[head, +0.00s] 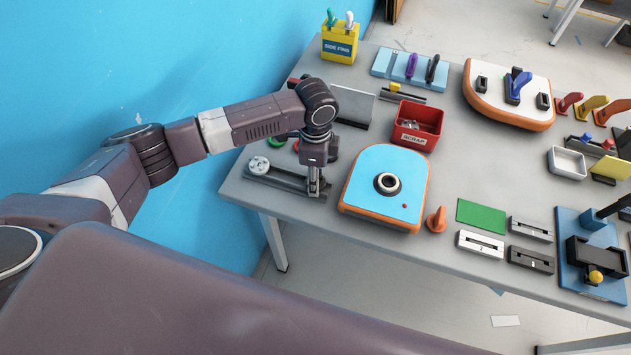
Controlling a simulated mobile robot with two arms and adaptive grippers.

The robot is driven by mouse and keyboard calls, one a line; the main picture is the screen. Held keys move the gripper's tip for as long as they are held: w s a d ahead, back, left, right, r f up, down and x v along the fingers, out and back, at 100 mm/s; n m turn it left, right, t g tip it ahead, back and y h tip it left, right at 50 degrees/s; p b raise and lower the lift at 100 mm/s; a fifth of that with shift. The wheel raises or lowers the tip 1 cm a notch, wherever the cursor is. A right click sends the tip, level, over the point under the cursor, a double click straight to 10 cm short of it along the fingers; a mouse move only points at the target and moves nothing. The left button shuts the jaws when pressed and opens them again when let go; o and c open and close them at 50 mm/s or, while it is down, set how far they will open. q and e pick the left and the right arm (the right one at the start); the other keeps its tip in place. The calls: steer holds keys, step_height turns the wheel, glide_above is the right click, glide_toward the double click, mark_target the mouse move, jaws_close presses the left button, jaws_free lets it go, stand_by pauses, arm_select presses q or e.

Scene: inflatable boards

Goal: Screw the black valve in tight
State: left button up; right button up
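A small inflatable board (360,180) with a light blue top and an orange rim lies near the table's front edge. I cannot tell whether the dark centre is the black valve or an empty opening. My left gripper (316,188) points down at the right end of a dark rail-like fixture (285,179), left of the board. Its fingers are small and partly hidden, so I cannot tell whether they are open or hold anything. My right gripper is not in view.
A red scrap bin (432,119) stands behind the board. An orange cone-shaped piece (437,220) and a green mat (482,214) lie to its right. A white-topped board (535,88) and a yellow box (340,45) are farther back. A blue wall borders the left.

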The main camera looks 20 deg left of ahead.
arm_select(q)
steer(key=shift+c, duration=1.1)
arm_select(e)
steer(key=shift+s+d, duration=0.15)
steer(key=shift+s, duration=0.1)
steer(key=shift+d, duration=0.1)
